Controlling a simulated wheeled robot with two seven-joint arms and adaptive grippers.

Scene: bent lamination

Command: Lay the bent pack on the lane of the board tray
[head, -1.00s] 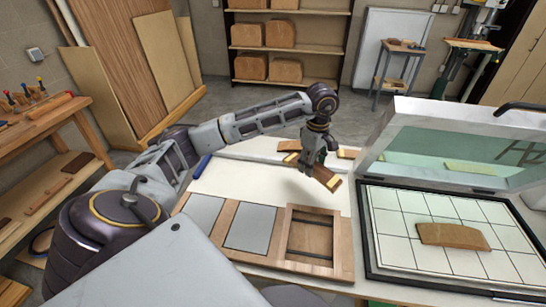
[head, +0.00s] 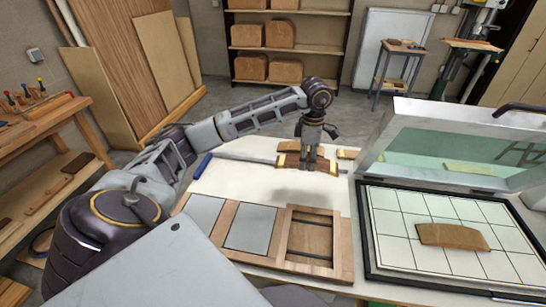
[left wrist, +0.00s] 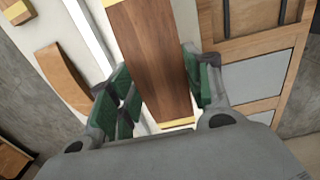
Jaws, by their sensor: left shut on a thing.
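My left gripper (head: 308,165) is shut on the bent pack (head: 323,166), a brown wooden strip with yellow ends, held above the white table behind the board tray. In the left wrist view the pack (left wrist: 153,60) runs lengthwise between the green pads of the left gripper (left wrist: 160,90). The board tray (head: 228,215) is a wooden frame at the table's front, with grey panels in its left compartments. Its right-hand lane (head: 311,238) is open, with dark strips across it and nothing lying on it. My right gripper is not in view.
On the right, a press with a raised glass lid (head: 450,150) has a curved wooden piece (head: 452,236) on its gridded bed. In the left wrist view another curved wooden piece (left wrist: 62,78) and a yellow-edged block (left wrist: 18,10) lie on the table. White table shows between pack and tray.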

